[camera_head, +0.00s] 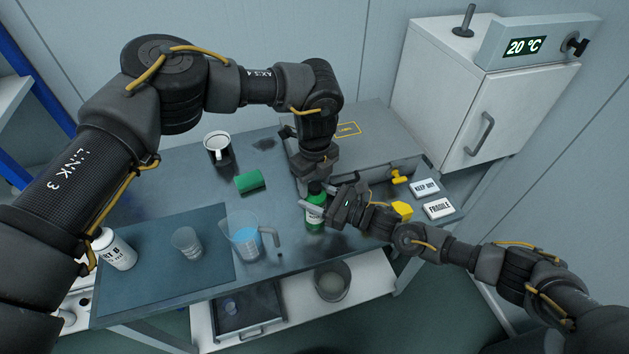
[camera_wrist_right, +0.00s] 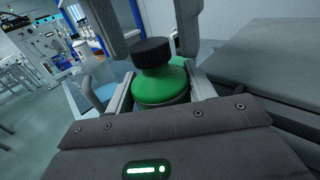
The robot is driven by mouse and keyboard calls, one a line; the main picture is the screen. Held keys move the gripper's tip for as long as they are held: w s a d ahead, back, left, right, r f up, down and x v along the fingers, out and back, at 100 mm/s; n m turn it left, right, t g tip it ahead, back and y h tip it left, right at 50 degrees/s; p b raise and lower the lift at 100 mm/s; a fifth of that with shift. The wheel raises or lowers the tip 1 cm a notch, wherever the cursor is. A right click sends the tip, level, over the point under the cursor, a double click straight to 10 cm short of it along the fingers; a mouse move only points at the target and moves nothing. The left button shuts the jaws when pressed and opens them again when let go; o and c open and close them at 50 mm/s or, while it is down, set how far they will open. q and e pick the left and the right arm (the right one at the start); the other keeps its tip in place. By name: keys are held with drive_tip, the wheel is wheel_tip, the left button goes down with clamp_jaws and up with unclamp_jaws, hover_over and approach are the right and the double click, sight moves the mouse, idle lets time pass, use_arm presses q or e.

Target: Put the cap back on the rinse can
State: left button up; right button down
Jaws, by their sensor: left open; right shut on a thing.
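The rinse can is a green bottle with a white label (camera_head: 315,218), upright at the front middle of the bench. It also shows in the right wrist view (camera_wrist_right: 160,88). My right gripper (camera_head: 322,204) is shut on its upper body from the right. The black cap (camera_wrist_right: 152,53) sits on top of the can in the right wrist view; I cannot tell whether it is fully seated. My left gripper (camera_head: 314,180) is open directly above the can, and its fingers (camera_wrist_right: 146,22) stand on either side of the cap. The left gripper hides the cap in the head view.
A jug with blue liquid (camera_head: 244,240), a clear beaker (camera_head: 187,243) and a white labelled bottle (camera_head: 116,250) stand further forward. A white cabinet (camera_head: 455,105) is at the back right.

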use_arm(q)
wheel_tip(320, 180, up, 12)
idle(0.5)
drive_tip(key=shift+f, duration=0.1)
use_arm(e)
drive_tip(key=shift+c, duration=2.2)
unclamp_jaws()
use_arm(q)
wheel_tip(320, 180, down, 4)
drive_tip(key=b, duration=0.3)
drive_tip(key=shift+r, duration=0.25)
use_arm(e)
drive_tip(key=v, duration=1.1)
drive_tip(key=shift+w+a, duration=0.1)
